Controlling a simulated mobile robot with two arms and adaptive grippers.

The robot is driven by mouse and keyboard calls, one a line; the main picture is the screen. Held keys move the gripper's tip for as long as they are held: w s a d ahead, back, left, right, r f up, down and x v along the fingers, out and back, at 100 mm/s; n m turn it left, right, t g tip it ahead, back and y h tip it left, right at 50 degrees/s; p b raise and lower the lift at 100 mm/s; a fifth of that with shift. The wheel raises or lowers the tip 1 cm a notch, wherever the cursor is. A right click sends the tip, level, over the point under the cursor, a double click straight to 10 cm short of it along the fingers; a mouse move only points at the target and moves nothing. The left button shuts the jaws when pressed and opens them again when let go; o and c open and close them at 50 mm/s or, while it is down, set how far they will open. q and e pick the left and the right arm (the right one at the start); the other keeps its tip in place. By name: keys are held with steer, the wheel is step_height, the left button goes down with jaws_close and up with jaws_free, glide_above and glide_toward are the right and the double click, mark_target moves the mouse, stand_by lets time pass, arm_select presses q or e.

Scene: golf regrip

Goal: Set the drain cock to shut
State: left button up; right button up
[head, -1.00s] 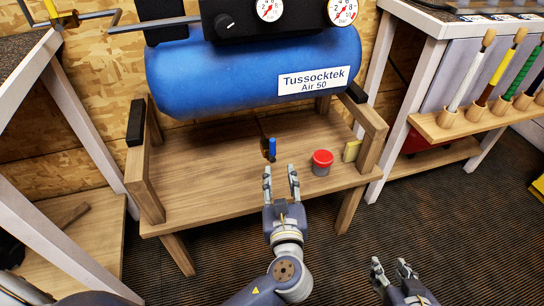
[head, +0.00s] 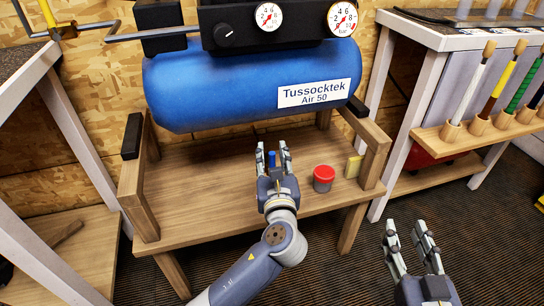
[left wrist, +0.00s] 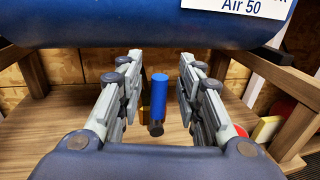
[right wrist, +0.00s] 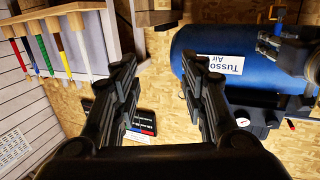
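The drain cock's blue lever (head: 272,159) hangs upright below the blue air tank (head: 210,80). In the left wrist view the blue lever (left wrist: 159,96) stands between the two fingers, with a brass part (left wrist: 146,104) just behind it. My left gripper (head: 272,150) is open, its fingers on either side of the lever, with gaps showing on both sides. The brass body is mostly hidden by the lever and gripper. My right gripper (head: 410,232) is open and empty, off to the right above the floor.
A grey pot with a red lid (head: 323,178) and a yellow block (head: 353,167) stand on the wooden bench (head: 200,190), right of my left gripper. A rack (head: 470,135) of golf grips is at the right. The bench's left side is clear.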

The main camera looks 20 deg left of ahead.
arm_select(q)
steer(key=shift+w+a, duration=0.15)
steer(key=shift+w, duration=0.15)
steer(key=shift+c, duration=0.3)
jaws_close()
